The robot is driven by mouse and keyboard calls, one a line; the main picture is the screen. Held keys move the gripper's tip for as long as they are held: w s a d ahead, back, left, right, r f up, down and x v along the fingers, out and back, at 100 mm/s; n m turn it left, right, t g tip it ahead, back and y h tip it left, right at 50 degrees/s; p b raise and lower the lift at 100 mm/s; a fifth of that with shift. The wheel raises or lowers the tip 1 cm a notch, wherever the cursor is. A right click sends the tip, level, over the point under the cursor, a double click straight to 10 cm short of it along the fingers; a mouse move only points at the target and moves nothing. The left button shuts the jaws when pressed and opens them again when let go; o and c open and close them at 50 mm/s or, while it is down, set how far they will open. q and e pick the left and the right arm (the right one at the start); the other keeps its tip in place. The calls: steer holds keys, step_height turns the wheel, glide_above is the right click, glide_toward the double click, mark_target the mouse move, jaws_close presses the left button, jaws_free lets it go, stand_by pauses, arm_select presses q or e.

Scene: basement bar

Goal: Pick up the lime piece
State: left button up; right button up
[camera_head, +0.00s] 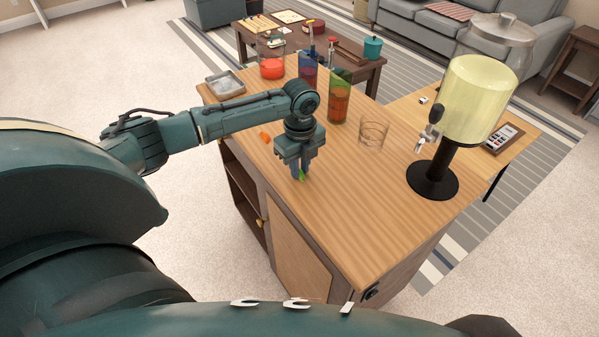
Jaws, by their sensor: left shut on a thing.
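The lime piece (302,177) is a small bright green bit at the tips of my left gripper (299,174), over the near part of the wooden bar top (350,215). My left gripper points straight down and is shut on the lime piece. Most of the lime piece is hidden by the fingers. I cannot tell whether it still touches the bar top. My right gripper is not in view.
A small orange piece (265,136) lies left of the gripper. An empty glass (373,133) and a yellow drink dispenser (470,100) stand right.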

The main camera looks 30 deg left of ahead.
arm_select(q)
jaws_close()
steer(key=shift+r, duration=0.1)
